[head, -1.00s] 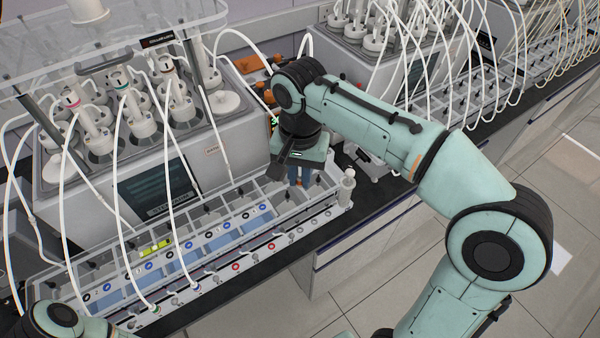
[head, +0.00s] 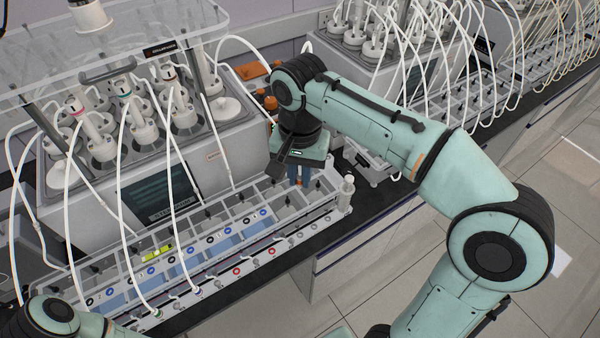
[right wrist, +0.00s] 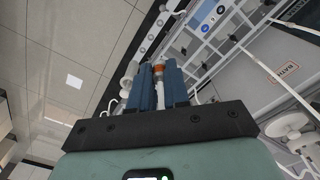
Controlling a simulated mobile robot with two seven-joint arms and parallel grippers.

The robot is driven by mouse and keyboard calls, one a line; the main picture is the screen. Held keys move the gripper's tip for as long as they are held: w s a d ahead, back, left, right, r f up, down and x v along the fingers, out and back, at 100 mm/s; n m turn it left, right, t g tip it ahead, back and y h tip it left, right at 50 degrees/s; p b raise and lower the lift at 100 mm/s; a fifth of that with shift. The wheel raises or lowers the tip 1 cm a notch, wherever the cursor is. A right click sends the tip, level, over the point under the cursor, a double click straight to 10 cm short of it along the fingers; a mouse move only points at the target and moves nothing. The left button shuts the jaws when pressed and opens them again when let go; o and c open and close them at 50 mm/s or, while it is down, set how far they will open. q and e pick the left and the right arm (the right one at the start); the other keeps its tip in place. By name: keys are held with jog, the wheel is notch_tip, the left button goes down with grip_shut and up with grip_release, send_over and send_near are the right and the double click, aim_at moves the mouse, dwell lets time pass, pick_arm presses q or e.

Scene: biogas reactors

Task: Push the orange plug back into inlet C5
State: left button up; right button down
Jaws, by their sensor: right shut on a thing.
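My right gripper (head: 299,178) points down over the right end of the long grey port rack (head: 330,215) in the head view. Its blue fingers (right wrist: 160,85) are shut on the orange plug (right wrist: 158,69), which shows as a small orange band between the fingertips in the right wrist view. A pale cylindrical part lies below the band, between the fingers. The fingers hide much of the plug and the port under it, so I cannot tell how deep it sits or read the label C5. My left arm shows only at the lower left; its gripper is out of view.
A reactor unit (head: 215,165) with white tubes stands behind the rack. A white bottle-like fitting (head: 347,190) stands close right of my right gripper. Orange-capped bottles (head: 270,102) stand behind my right wrist.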

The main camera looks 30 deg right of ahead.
pick_arm(q)
jog(key=shift+w+r, duration=0.2)
jog(key=shift+w, duration=0.1)
pick_arm(e)
jog(key=shift+r, duration=0.25)
pick_arm(q)
jog(key=shift+s, duration=0.1)
pick_arm(e)
jog(key=shift+r, duration=0.1)
jog(key=shift+r, duration=0.65)
jog(key=s+a, duration=0.1)
jog(key=a, duration=1.7)
jog(key=shift+s+a, duration=0.2)
jog(key=shift+a, duration=0.05)
pick_arm(q)
jog(key=shift+f, duration=0.1)
pick_arm(e)
jog(key=shift+f, duration=0.15)
